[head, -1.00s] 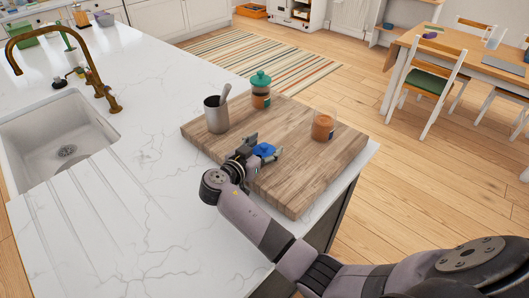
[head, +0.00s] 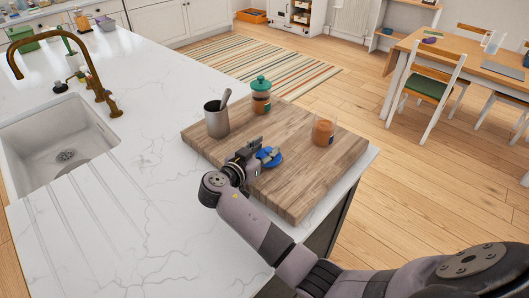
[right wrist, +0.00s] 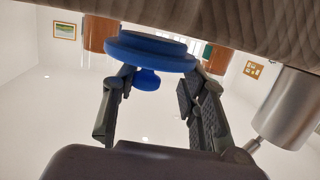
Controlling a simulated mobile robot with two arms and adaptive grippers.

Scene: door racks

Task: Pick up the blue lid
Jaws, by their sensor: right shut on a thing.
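The blue lid (head: 269,158) is a round disc with a knob, at the wooden board's near-left part. My right gripper (head: 262,153) reaches it from the left and is shut on it. In the right wrist view, which looks upside down, the lid (right wrist: 150,50) lies across the fingertips of my right gripper (right wrist: 160,78), its knob between the fingers. The lid is close to the board; I cannot tell whether they touch. My left gripper is not in view.
The wooden board (head: 300,190) lies on the white counter (head: 130,210). A metal cup (head: 216,122) with a utensil, a green-lidded jar (head: 261,98) and an open jar (head: 324,132) stand on it. A sink (head: 60,140) is at the left.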

